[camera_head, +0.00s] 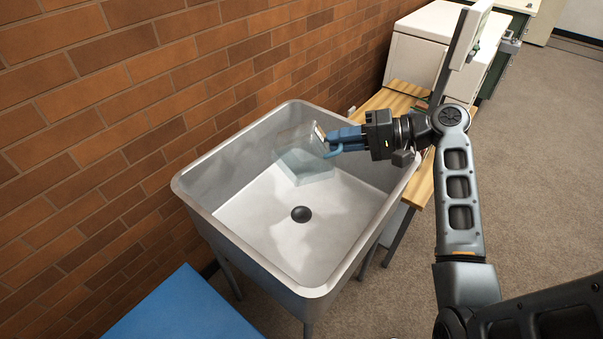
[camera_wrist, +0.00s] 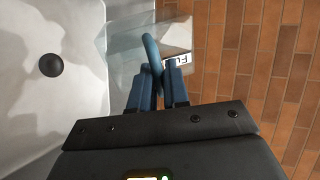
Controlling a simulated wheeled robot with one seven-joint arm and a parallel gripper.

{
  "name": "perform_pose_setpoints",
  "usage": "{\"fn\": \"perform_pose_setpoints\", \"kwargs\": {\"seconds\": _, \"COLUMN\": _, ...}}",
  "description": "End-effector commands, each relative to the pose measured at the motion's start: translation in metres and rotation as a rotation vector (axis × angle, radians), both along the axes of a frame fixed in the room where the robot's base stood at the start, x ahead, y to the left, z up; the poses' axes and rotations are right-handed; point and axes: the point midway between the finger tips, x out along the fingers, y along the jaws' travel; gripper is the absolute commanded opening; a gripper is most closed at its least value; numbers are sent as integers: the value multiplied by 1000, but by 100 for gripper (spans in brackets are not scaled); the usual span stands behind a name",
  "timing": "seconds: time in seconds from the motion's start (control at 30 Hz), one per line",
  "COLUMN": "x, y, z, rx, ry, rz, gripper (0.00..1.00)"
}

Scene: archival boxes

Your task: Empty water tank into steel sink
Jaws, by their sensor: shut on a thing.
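The water tank (camera_head: 303,159) is a clear, see-through container with a blue handle and a white label. It is over the steel sink (camera_head: 240,222), within its rim, and looks tilted. My gripper (camera_head: 340,139) is shut on the tank's blue handle from the right side. In the wrist view my gripper (camera_wrist: 158,85) has its blue fingers at the handle, and the clear tank (camera_wrist: 120,45) is partly hidden behind them. A dark round drain shows in the sink floor. I cannot tell whether water is in the tank.
A brick wall (camera_head: 100,120) runs behind the sink. A wooden bench (camera_head: 400,100) stands right of the sink, with white cabinets (camera_head: 415,55) beyond. A blue surface (camera_head: 180,308) is at the front left. Carpeted floor (camera_head: 545,150) lies open at the right.

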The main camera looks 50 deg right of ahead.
Motion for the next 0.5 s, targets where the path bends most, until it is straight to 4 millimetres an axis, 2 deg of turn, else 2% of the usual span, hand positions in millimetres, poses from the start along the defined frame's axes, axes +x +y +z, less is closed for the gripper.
{"fn": "perform_pose_setpoints", "kwargs": {"seconds": 0.5, "x": -7, "y": 12, "z": -8, "rx": -103, "ry": -64, "rz": -1, "gripper": 0}}
